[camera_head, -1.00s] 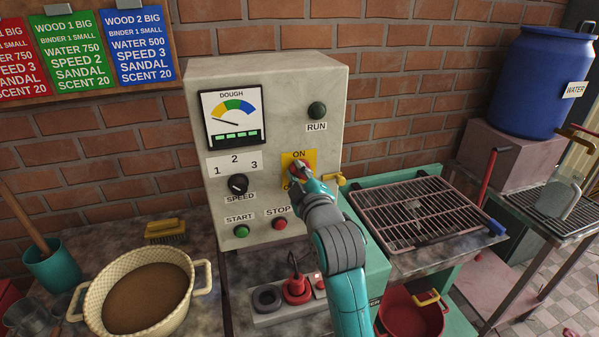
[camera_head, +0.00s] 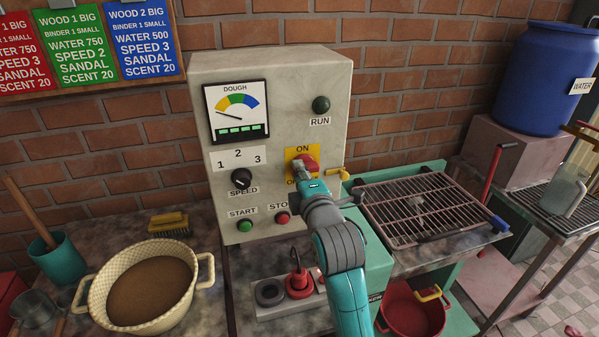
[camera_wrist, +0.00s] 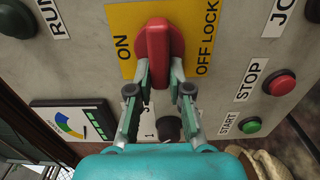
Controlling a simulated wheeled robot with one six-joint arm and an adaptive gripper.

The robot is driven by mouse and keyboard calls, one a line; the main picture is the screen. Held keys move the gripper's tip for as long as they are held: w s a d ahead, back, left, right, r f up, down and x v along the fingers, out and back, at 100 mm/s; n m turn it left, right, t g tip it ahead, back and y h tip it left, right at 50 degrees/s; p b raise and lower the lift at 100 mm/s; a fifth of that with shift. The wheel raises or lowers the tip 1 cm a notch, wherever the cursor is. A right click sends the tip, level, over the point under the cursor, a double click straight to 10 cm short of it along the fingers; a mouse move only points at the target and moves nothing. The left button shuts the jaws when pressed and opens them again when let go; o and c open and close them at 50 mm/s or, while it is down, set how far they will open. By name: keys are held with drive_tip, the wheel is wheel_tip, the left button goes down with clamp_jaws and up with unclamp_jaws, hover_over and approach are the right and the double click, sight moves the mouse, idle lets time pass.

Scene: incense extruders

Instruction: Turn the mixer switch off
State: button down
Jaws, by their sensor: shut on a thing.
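The mixer switch (camera_head: 307,162) is a red handle on a yellow plate (camera_wrist: 194,55) on the front of the grey control box (camera_head: 275,70). In the wrist view the red handle (camera_wrist: 155,48) stands between the labels ON and OFF LOCK. Its long side lies across the line joining those labels. My gripper (camera_wrist: 160,78) is shut on the near end of the handle, one finger on each side. In the head view my gripper (camera_head: 302,174) hides the plate's lower part and part of the OFF label.
The box also has a speed knob (camera_head: 240,179), a green start button (camera_head: 245,225), a red stop button (camera_head: 283,217), a dark green RUN lamp (camera_head: 321,104) and a dough meter (camera_head: 236,110). A yellow tap-like lever (camera_head: 340,174) sticks out right of the switch.

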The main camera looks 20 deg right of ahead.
idle(0.5)
drive_tip(key=c, duration=1.1)
unclamp_jaws()
drive_tip(key=s, duration=1.2)
drive_tip(key=shift+f, duration=0.15)
